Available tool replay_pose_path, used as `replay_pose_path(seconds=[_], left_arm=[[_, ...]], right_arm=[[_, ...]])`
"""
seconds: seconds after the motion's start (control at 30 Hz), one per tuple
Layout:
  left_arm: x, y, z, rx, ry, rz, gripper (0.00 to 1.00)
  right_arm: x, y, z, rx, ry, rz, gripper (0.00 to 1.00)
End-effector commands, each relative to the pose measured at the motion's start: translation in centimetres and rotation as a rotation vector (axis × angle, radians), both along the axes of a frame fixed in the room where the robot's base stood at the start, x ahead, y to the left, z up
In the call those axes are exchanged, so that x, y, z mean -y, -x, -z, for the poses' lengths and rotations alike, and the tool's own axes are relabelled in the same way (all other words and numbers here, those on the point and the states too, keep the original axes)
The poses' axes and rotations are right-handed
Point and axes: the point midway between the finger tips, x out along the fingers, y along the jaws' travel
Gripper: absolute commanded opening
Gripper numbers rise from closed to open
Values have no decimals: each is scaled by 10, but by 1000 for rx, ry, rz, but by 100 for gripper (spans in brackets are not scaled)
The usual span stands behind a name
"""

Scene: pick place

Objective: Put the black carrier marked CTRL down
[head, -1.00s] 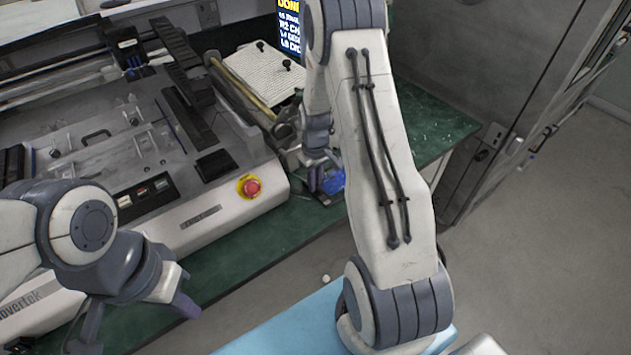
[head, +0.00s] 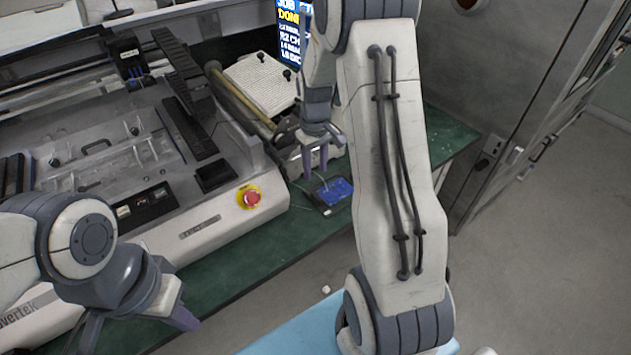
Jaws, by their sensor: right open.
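A small black carrier (head: 325,208) with a blue piece (head: 336,190) on it lies flat on the green bench near its front edge, right of the machine. Any CTRL marking is too small to read. My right gripper (head: 316,160) is open and empty just above and behind the carrier, fingers pointing down and apart from it. My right arm passes close to the carrier's right side. My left gripper (head: 178,318) is at the lower left, in front of the machine. Only one purple finger shows clearly, so its opening cannot be told.
A large machine (head: 200,225) with a red stop button (head: 249,197) fills the left of the green bench (head: 452,139). A white ribbed board (head: 262,82) and a screen (head: 291,30) stand behind. A light blue surface (head: 290,338) is at the bottom.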

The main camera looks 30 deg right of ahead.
Motion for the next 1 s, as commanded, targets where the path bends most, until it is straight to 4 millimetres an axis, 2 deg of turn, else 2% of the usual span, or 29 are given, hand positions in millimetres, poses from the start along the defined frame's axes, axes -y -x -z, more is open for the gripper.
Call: replay_pose_path(seconds=[0.1,0.37,0.47,0.57,0.6,0.67,0.7,0.8,0.9,1.0], left_arm=[[0,0,1,0,0,0,0],[0,0,1,0,0,0,0],[0,0,1,0,0,0,0],[0,0,1,0,0,0,0],[0,0,1,0,0,0,0],[0,0,1,0,0,0,0],[0,0,1,0,0,0,0],[0,0,1,0,0,0,0],[0,0,1,0,0,0,0],[0,0,1,0,0,0,0]], right_arm=[[0,-1,-16,3,1,0,47],[-5,0,-27,1,0,-7,47],[-36,3,-39,9,-3,-48,47],[-98,21,-61,20,-11,-131,47],[-127,34,-71,25,-17,-172,47],[-168,62,-84,30,-26,-237,47],[-192,83,-91,31,-34,-280,47],[-236,140,-104,34,-54,-379,47],[-259,191,-108,33,-71,-462,47],[-267,227,-109,28,-83,-520,47]])
